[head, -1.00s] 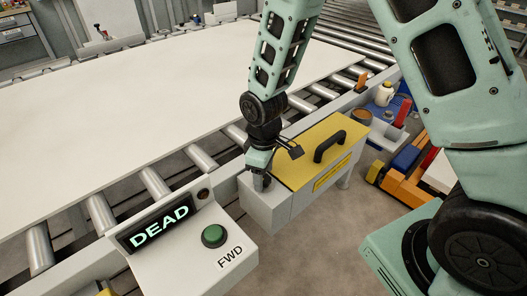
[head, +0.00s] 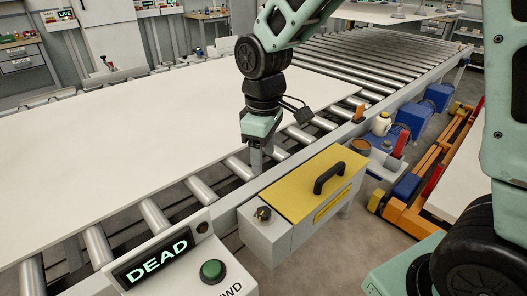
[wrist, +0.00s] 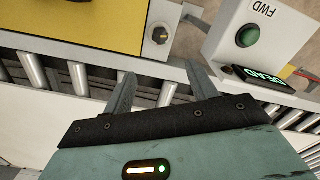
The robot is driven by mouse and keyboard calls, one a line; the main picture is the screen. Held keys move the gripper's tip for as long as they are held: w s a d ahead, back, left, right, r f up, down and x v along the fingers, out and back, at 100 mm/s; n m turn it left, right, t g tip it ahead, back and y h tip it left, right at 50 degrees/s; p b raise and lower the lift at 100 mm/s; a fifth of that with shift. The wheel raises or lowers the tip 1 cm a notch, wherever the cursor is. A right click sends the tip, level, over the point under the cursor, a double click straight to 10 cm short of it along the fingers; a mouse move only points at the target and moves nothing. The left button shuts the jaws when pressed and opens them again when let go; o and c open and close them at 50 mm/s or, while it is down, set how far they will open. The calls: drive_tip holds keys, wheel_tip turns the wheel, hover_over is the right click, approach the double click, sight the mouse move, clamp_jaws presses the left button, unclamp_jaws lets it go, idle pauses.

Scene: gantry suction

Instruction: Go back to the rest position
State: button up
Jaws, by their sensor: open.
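My gripper (head: 262,158) is open and empty in the head view, pointing down above the near edge of the roller conveyor. It is behind and above the grey box with a yellow lid (head: 312,185) and its black rotary knob (head: 263,213). In the wrist view the two fingers (wrist: 160,88) are spread with nothing between them. The knob (wrist: 160,35) shows beyond them, apart from the fingers. My arm comes down from the top of the head view.
A control panel (head: 175,262) with a green button and a screen reading DEAD stands front left. A large white board (head: 120,120) lies on the rollers. A black handle (head: 329,177) sticks up from the yellow lid. An orange cart (head: 430,165) stands at right.

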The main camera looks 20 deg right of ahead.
idle(0.4)
drive_tip(key=s+a, duration=0.3)
drive_tip(key=s, duration=0.7)
drive_tip(key=s+a+r+m, duration=0.1)
drive_tip(key=s+a, duration=0.2)
drive_tip(key=s, duration=0.7)
drive_tip(key=shift+s+r+y, duration=0.2)
drive_tip(key=shift+s+y, duration=0.1)
drive_tip(key=shift+s, duration=0.1)
drive_tip(key=shift+a, duration=0.1)
drive_tip(key=shift+c, duration=0.3)
